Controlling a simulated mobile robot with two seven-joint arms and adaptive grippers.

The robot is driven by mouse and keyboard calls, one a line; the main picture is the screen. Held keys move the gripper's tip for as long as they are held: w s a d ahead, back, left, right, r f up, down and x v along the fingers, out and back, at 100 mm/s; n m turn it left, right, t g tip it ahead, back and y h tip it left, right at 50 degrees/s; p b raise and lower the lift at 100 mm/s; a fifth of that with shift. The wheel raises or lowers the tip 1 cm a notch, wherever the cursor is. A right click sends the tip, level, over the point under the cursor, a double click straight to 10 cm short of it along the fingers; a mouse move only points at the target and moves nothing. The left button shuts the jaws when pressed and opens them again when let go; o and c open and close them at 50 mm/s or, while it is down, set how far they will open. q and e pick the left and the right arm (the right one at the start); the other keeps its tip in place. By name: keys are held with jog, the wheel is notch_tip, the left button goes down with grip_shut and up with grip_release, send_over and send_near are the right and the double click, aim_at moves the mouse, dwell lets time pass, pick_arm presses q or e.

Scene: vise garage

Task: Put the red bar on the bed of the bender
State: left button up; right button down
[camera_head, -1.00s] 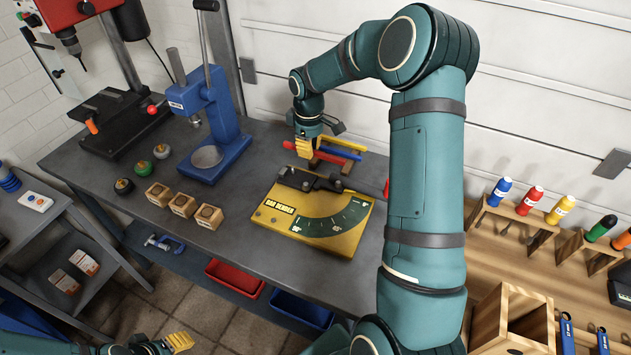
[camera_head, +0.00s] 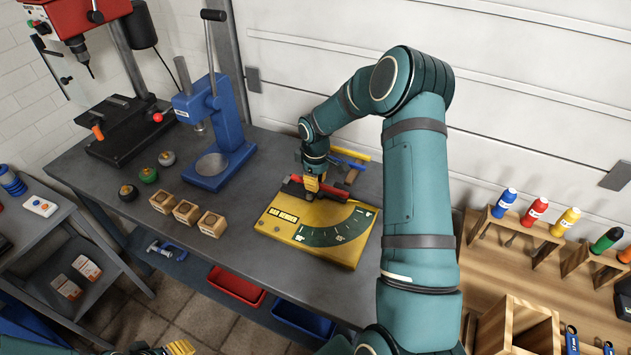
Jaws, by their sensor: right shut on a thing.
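The yellow bender (camera_head: 287,233) with its dark green angle scale stands on the grey bench. The red bar (camera_head: 293,190) is over the back of the bender, close above or on its bed; I cannot tell whether it touches. My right gripper (camera_head: 312,187) points down over the bender and is shut on the red bar, hiding part of it and of the black bender parts. My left gripper (camera_head: 178,349) shows only partly at the bottom edge, far from the bender, and its opening is unclear.
Behind the bender, a blue bar (camera_head: 347,164) and a yellow bar (camera_head: 348,153) lie on a wooden rack (camera_head: 352,175). A blue press (camera_head: 227,160) and several small wooden blocks (camera_head: 186,211) stand to the left. My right arm covers the bench's right end.

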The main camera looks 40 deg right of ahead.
jog(key=shift+f+b, duration=0.45)
jog(key=shift+f, duration=0.1)
jog(key=c, duration=1.1)
grip_release()
jog(key=shift+c, duration=0.2)
jog(key=shift+r, duration=0.15)
jog(key=shift+r+p, duration=0.3)
jog(key=shift+p, duration=0.05)
notch_tip(320, 180, up, 12)
jog(key=shift+r, duration=0.2)
jog(key=shift+s+a+f, duration=0.1)
